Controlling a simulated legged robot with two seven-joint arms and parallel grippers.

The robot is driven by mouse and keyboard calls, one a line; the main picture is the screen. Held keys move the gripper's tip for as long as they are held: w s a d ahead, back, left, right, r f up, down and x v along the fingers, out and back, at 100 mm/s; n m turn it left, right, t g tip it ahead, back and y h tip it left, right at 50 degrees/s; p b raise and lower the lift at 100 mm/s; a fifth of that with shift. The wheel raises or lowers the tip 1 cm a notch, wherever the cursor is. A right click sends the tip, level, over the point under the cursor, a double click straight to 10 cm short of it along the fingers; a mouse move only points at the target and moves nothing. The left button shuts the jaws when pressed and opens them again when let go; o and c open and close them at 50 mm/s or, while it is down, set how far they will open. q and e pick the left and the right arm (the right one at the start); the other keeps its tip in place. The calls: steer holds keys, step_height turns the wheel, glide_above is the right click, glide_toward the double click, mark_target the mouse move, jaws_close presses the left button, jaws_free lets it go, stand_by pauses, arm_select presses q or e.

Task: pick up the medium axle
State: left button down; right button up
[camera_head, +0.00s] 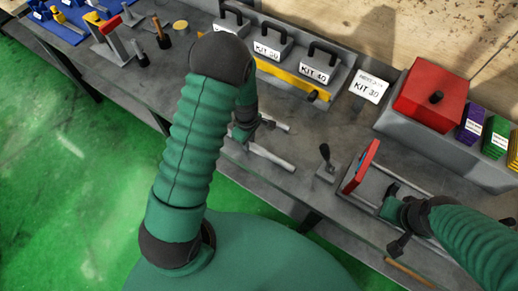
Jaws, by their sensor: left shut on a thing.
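My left gripper (243,132) is over the grey bench, partly hidden behind my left arm. It is shut on a light grey axle (276,124), whose right end sticks out past the gripper. I cannot tell its full length, or how far it is off the bench. A second light grey axle (272,158) lies on the bench just nearer to me. My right gripper (391,208) is at the right, beside a red-faced part on a grey fixture (362,168). Whether its fingers are open or shut is unclear.
Grey kit boxes with black handles (322,66) and a yellow bar (292,80) stand along the back. A red box (430,93) sits in a grey tray (402,128) at the right. A black-knobbed lever (325,160) rises mid-bench. Tools and a blue tray (60,28) lie far left.

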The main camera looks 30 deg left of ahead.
arm_select(q)
steer(key=shift+w+a+r, duration=0.1)
steer(key=shift+w+r, duration=0.05)
steer(key=shift+r, duration=0.3)
step_height(320, 180, up, 2)
steer(key=shift+r, duration=0.1)
steer(key=shift+s+a+r, duration=0.1)
steer(key=shift+s+r, duration=0.15)
steer(key=s+a+r+b, duration=0.1)
steer(key=s+a+b, duration=0.1)
steer(key=s+a, duration=0.35)
steer(key=s+a+b, duration=0.1)
steer(key=s+a, duration=0.2)
steer(key=s, duration=0.5)
step_height(320, 180, up, 6)
steer(key=m, duration=1.7)
glide_above(266, 155)
